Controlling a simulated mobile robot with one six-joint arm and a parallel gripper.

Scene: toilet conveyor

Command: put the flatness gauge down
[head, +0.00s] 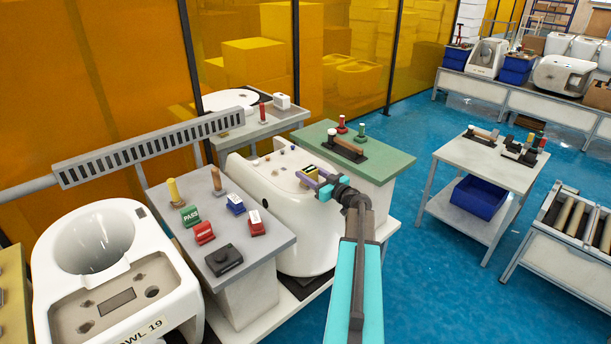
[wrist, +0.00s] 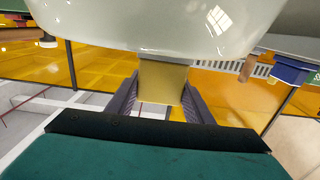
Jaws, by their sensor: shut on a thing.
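My gripper (head: 316,185) is over the near right part of the white toilet's flat top, with its purple fingers around a small yellow-and-black piece, likely the flatness gauge (head: 311,170). In the wrist view my gripper (wrist: 162,98) is shut on a tan-yellow block, likely this gauge (wrist: 163,80), with one finger on each side. The white toilet (head: 308,232) stands between two benches; its glossy body (wrist: 150,22) fills the top of the wrist view and hides the block's far end. I cannot tell whether the gauge touches the ceramic.
A grey bench (head: 265,262) with stamps and small blocks is at left. A green-topped bench (head: 388,160) holds a wooden-handled tool on a black base (head: 345,148). Another toilet bowl (head: 98,240) is at near left. A white table (head: 470,168) stands right, across blue floor.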

